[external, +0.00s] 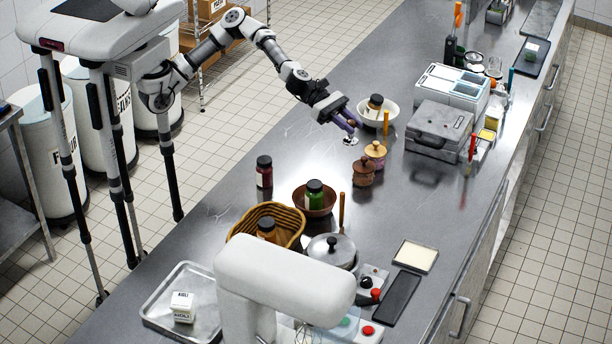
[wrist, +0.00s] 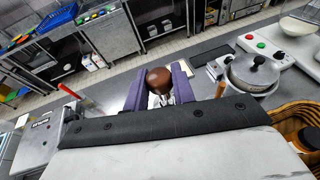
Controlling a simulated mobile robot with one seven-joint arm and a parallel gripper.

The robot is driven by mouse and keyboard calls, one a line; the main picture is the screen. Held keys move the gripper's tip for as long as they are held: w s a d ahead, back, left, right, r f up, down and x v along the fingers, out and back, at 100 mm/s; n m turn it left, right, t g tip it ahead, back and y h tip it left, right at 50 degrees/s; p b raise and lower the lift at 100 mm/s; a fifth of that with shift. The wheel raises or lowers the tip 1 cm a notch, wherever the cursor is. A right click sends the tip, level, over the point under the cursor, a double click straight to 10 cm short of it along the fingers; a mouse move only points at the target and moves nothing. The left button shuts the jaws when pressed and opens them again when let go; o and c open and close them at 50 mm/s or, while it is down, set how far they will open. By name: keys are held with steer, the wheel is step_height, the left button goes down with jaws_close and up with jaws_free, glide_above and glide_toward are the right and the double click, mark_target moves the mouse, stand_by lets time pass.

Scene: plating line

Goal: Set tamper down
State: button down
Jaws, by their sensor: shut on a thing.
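The tamper (external: 351,141) has a shiny metal base and shows just below my gripper's fingertips in the external view. In the wrist view its round brown wooden handle (wrist: 159,78) stands between the two purple fingers. My gripper (external: 346,123) is shut on the tamper, over the middle of the steel counter (external: 300,140). It also shows in the wrist view (wrist: 160,92), with a finger on each side of the handle. I cannot tell whether the tamper's base touches the counter or hangs a little above it.
Two lidded pots, one tan (external: 375,149) and one brown (external: 363,173), stand close by at lower right. A white bowl (external: 391,111) holding a jar is just beyond. A dark red jar (external: 264,172) stands lower left. The counter left of my gripper is clear.

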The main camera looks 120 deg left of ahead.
steer(key=a, duration=0.4)
steer(key=f, duration=2.5)
steer(key=shift+s+d+f+p, duration=0.2)
steer(key=shift+s+d+p, duration=0.05)
steer(key=shift+s+p, duration=0.05)
steer(key=shift+f, duration=0.15)
steer(key=c, duration=1.2)
jaws_free()
steer(key=shift+o, duration=0.2)
